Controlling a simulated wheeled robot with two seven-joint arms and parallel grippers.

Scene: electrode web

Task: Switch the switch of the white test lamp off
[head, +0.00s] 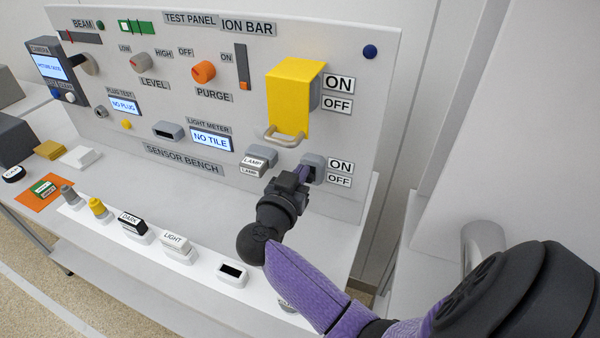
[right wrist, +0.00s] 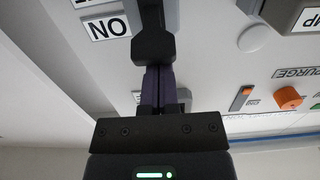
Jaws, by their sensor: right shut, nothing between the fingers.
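The lamp's switch (head: 316,163) is a grey housing low on the panel's right side, beside an ON plate (head: 341,165) and an OFF plate (head: 339,180). A block marked LAMP (head: 255,164) sits left of it. My right gripper (head: 303,174) is shut and empty, its fingertips at the switch housing. In the right wrist view the shut fingers (right wrist: 155,82) point at the panel, beside the upside-down ON plate (right wrist: 107,26). The gripper hides most of the switch, so I cannot tell the lever's position or whether it is touched. My left gripper is not in view.
A yellow cover (head: 293,95) with a handle (head: 284,137) stands out above the switch, beside another ON/OFF pair. Labelled blocks, including DARK (head: 132,222) and LIGHT (head: 177,246), stand along the white strip at the bench front. My right forearm covers the bench's right front.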

